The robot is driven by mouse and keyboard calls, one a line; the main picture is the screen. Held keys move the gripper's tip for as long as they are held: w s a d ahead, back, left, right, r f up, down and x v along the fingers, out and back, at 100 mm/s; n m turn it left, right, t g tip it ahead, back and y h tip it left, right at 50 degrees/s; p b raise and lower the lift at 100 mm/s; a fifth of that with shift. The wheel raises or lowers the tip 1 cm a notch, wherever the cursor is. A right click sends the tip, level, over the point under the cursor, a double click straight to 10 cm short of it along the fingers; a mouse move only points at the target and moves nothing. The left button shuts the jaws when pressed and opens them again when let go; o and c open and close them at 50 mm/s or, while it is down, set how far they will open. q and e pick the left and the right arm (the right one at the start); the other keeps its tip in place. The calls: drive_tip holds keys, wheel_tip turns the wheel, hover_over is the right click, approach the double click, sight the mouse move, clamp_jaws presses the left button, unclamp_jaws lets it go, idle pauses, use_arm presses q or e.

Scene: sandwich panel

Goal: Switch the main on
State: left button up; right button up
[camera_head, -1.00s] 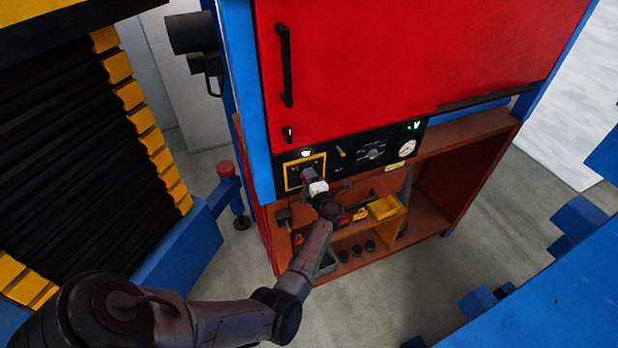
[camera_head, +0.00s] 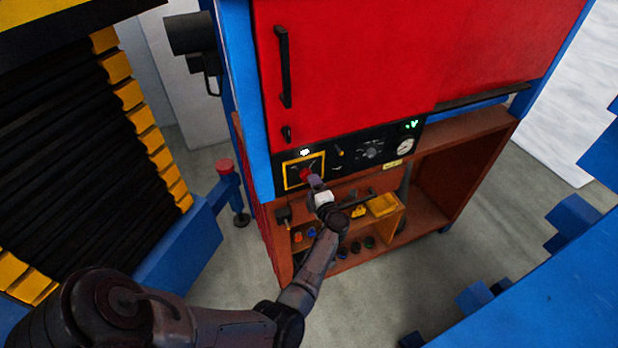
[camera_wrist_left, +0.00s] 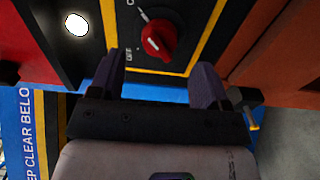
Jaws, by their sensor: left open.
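The main switch is a red rotary knob (camera_head: 305,174) inside a yellow frame on the black control panel (camera_head: 343,156). In the left wrist view the knob (camera_wrist_left: 158,38) shows clearly, with a white pointer line at its upper left; the small labels beside it are cut off or too small to read surely. My left gripper (camera_head: 314,184) is just in front of and below the knob. In the left wrist view its two fingers (camera_wrist_left: 160,78) are apart, with nothing between them, and the knob lies beyond the gap. My right gripper is not in view.
A white lamp (camera_head: 305,152) glows above the frame. A gauge (camera_head: 406,147) and green display (camera_head: 411,126) are at the panel's right. A red door (camera_head: 400,60) is above; a brown shelf (camera_head: 445,190) with a yellow bin (camera_head: 383,206) is below.

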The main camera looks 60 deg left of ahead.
use_arm(q)
drive_tip(key=s+d+p, duration=0.1)
drive_tip(key=d, duration=0.8)
drive_tip(key=shift+s, duration=0.2)
